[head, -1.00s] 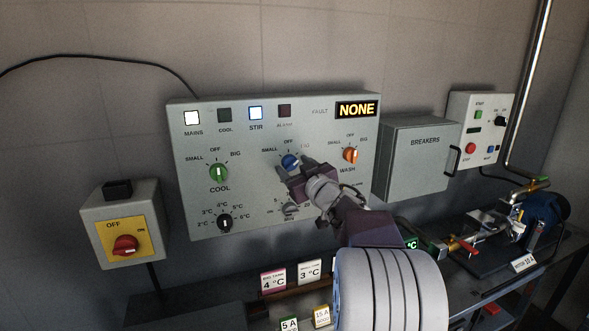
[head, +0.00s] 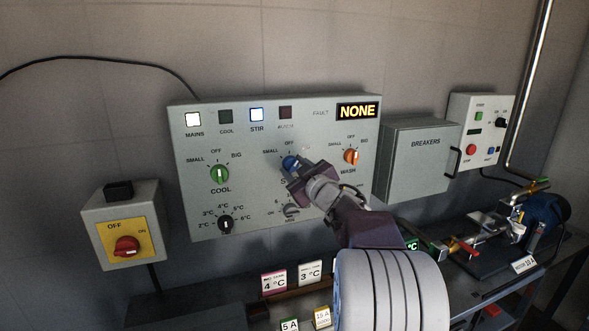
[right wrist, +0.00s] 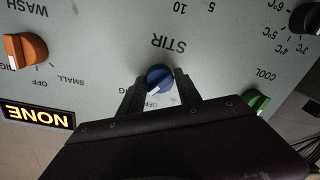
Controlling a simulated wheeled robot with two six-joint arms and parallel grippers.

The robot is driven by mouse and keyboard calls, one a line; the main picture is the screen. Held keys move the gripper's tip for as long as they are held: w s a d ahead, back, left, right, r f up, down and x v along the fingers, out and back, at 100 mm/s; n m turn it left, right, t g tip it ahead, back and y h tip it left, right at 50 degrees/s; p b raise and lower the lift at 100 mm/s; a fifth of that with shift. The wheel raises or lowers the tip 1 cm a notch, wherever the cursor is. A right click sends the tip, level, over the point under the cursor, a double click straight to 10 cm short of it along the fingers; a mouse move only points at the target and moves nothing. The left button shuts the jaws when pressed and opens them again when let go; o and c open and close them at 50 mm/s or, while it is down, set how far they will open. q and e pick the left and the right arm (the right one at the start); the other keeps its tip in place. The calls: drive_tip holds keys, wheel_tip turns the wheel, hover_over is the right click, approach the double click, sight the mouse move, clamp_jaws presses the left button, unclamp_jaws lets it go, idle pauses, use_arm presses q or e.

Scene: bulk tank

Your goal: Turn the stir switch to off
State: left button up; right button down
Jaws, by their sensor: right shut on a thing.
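The blue stir knob (head: 289,162) sits in the middle of the grey control panel, partly hidden by my right gripper in the head view. My right gripper (head: 296,168) is at the knob. In the right wrist view, which shows the panel upside down, its two fingers (right wrist: 160,88) stand on either side of the stir knob (right wrist: 159,76), shut on it. The knob's white mark points close to the OFF label, which is partly hidden; its exact setting is hard to tell. The STIR lamp (head: 256,114) is lit. My left gripper is not in view.
The green cool knob (head: 219,174) is left of the stir knob, the orange wash knob (head: 352,157) right. A dark temperature knob (head: 225,224) and a smaller knob (head: 291,210) are below. The display (head: 358,110) reads NONE. The breakers box (head: 425,165) stands right.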

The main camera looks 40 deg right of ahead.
drive_tip(key=n, duration=0.3)
drive_tip(key=shift+r, duration=0.15)
drive_tip(key=shift+r+n+g+h+b, duration=0.1)
drive_tip(key=shift+n+g+h+b, duration=0.2)
drive_tip(key=shift+n, duration=1.5)
drive_tip(key=c, duration=0.9)
unclamp_jaws()
drive_tip(key=p+v, duration=0.1)
drive_tip(key=v, duration=0.8)
